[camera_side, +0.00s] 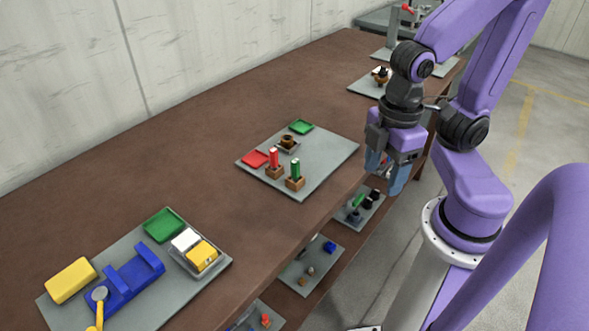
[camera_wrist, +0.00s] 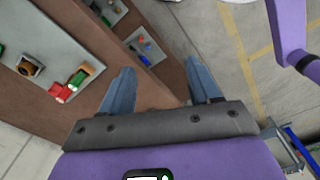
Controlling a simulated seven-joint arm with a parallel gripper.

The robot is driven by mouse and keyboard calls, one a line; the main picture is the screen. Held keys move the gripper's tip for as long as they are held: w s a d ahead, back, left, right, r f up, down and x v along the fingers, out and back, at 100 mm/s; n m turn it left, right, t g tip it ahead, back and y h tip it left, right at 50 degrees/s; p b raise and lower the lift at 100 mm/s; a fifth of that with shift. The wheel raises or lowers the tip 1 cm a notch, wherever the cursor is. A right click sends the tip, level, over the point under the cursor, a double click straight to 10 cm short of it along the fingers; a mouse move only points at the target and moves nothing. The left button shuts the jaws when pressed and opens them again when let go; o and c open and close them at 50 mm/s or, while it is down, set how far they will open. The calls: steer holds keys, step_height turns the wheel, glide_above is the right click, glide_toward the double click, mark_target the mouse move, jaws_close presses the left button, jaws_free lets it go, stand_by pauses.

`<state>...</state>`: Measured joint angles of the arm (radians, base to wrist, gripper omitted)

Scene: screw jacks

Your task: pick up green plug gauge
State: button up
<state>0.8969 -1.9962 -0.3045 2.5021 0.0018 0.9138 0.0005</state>
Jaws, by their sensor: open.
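The green plug gauge (camera_side: 295,169) stands upright in a small wooden block (camera_side: 295,184) at the near edge of a grey board (camera_side: 327,168). A red plug gauge (camera_side: 273,157) stands upright in its own block just to its left. My gripper (camera_side: 384,178) is open and empty, to the right of the board and beyond the table's front edge, apart from the gauge. In the wrist view my two blue-grey fingers (camera_wrist: 158,90) are wide apart with nothing between them. A green piece and a red piece (camera_wrist: 70,87) show at left there; I cannot tell whether they are the gauges.
A board with a blue fixture (camera_side: 125,279) lies near left. Small boards with parts (camera_side: 310,268) lie on a lower shelf. Brown tabletop (camera_side: 190,150) around is clear.

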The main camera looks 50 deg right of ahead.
stand_by(0.3)
steer(key=shift+c, duration=0.9)
